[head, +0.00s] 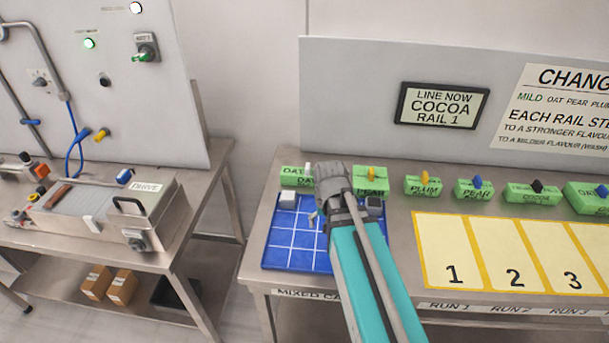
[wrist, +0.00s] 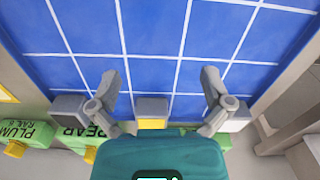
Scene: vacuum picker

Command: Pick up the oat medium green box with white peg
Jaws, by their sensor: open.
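Green boxes lettered OAT (head: 292,178) stand at the back left of the right-hand table, behind the blue grid tray (head: 284,252). A white peg (head: 308,169) shows on one, partly hidden by my arm. Its size is hard to tell. My gripper (head: 319,214) is over the back of the tray, in front and to the right of these boxes. In the wrist view my gripper (wrist: 160,82) is open and empty, its fingers spread above the blue tray (wrist: 150,50). A bit of green (wrist: 222,141) shows beside my gripper there; the rest is hidden.
A pear box with a yellow peg (head: 371,176) stands just right of my gripper. A plum box (head: 422,187), a blue-pegged pear box (head: 474,190) and a cocoa box (head: 533,194) continue rightward. Small grey blocks (head: 374,205) sit at the tray edge. Numbered yellow lanes (head: 455,245) are empty.

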